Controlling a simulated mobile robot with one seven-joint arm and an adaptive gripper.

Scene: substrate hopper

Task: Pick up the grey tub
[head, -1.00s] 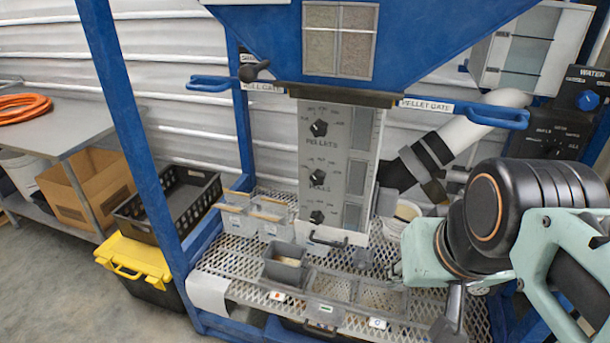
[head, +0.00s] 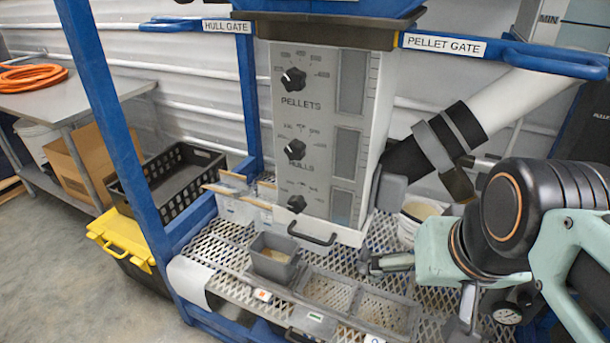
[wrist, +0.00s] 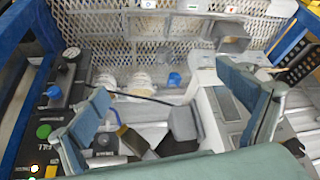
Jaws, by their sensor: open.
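The grey tub (head: 274,262) is a small open box with something beige inside. It stands upright on the mesh shelf, left of the empty-looking tray recesses, in front of the dial panel. In the wrist view a grey box-shaped thing that looks like the tub (wrist: 232,38) is near the top right, beyond the right finger. My gripper (head: 368,264) is to the right of the tub in the head view, apart from it. In the wrist view its two blue-grey fingers (wrist: 172,105) are spread wide, with nothing held between them.
The grey dial panel (head: 318,130) with a black handle (head: 312,238) rises behind the tub. Clear bins (head: 242,208) stand to its left. Grey tray recesses (head: 328,290) lie to its right. A blue post (head: 105,125) stands at the left. A white bucket (head: 412,225) is behind my gripper.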

